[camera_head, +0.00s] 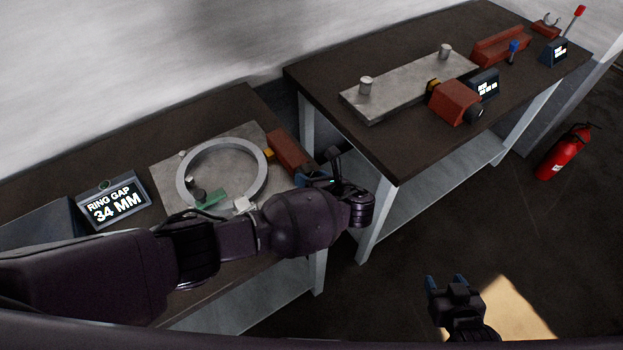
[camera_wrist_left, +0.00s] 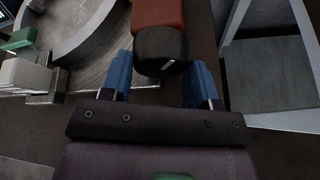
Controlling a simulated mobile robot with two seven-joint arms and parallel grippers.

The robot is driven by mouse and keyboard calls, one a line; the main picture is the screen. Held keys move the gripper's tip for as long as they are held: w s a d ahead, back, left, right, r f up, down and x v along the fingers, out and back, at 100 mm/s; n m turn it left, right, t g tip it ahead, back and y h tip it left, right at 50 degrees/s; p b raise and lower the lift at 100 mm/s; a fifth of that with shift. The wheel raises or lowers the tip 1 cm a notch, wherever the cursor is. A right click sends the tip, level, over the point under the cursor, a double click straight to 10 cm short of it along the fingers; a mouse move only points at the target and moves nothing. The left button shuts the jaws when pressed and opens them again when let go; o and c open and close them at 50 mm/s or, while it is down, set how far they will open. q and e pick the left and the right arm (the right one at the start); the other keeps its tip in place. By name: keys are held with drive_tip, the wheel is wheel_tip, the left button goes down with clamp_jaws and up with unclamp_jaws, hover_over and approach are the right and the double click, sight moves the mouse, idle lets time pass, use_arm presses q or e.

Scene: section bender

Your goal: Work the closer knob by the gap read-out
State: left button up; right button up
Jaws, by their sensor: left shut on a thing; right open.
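The closer is a red block (camera_head: 288,150) at the right end of the near bench's plate. Its black knob (camera_wrist_left: 160,47) carries a white mark and shows between the blue fingers of my left gripper (camera_wrist_left: 160,80) in the left wrist view. My left gripper is shut on the knob; in the head view its blue fingertips (camera_head: 304,178) are partly hidden by my arm. The read-out (camera_head: 113,201) says RING GAP 34 MM. A grey ring (camera_head: 222,145) lies on the plate, with a green piece (camera_head: 211,199) at its near side. My right gripper (camera_head: 446,281) is open and empty, over the floor.
A second bench (camera_head: 400,152) at the right holds a grey plate (camera_head: 405,88) with two posts, a red block with a black knob (camera_head: 455,102) and small displays. A gap separates the benches.

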use_arm(q)
drive_tip(key=o, duration=0.6)
drive_tip(key=shift+d, duration=0.1)
drive_tip(key=v, duration=1)
drive_tip(key=shift+s+d+r, duration=0.1)
drive_tip(key=shift+s+d, duration=0.05)
drive_tip(key=shift+s, duration=0.15)
